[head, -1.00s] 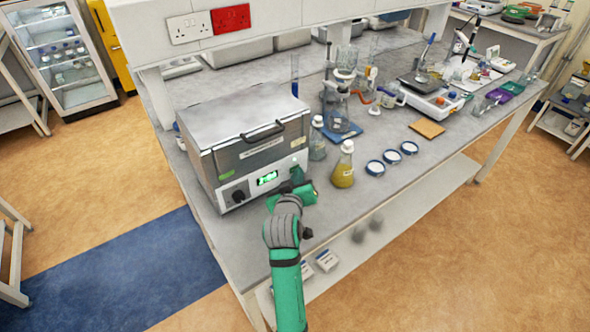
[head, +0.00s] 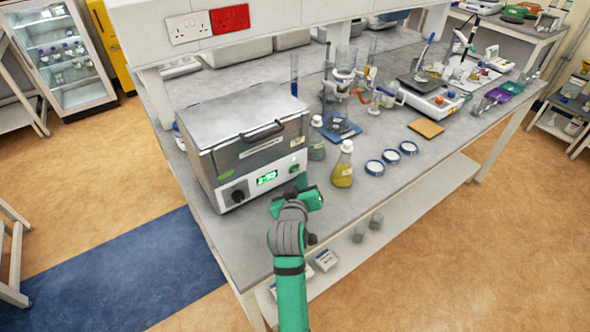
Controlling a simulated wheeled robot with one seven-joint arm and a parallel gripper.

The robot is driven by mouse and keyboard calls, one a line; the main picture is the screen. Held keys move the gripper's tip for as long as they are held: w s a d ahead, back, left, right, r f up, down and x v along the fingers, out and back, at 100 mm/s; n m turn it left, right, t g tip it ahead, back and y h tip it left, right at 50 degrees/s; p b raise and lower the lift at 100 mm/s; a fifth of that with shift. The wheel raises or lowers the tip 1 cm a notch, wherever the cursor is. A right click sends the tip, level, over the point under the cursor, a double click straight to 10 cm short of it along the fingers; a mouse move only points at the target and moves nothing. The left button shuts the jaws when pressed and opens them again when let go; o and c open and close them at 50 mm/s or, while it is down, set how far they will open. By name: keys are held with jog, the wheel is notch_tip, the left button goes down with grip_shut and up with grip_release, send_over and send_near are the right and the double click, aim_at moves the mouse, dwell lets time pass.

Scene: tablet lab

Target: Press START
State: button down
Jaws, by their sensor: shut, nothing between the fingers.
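The grey metal bath with a lid (head: 245,135) stands at the left end of the bench. Its white front panel has a black knob (head: 238,196), a lit green display (head: 267,178) and, further right, a small pale button (head: 294,169). I cannot read a START label. My green and grey gripper (head: 301,184) is just in front of the panel's right end, below and to the right of the display. It is shut and empty. My wrist hides the fingertips in part, so I cannot tell whether they touch the panel.
A flask of yellow liquid (head: 342,166) stands close to the right of my gripper, with a clear bottle (head: 316,140) behind it. Several blue-rimmed dishes lie further right, near a tan board (head: 426,128). The bench's front edge (head: 330,222) runs beneath my arm.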

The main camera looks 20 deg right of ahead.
jog(key=shift+s+d, duration=0.25)
jog(key=shift+s, duration=0.45)
jog(key=shift+s+d, duration=0.3)
jog(key=shift+s, duration=0.4)
jog(key=shift+s+d, duration=0.25)
jog(key=shift+s, duration=0.45)
jog(key=shift+w, duration=0.1)
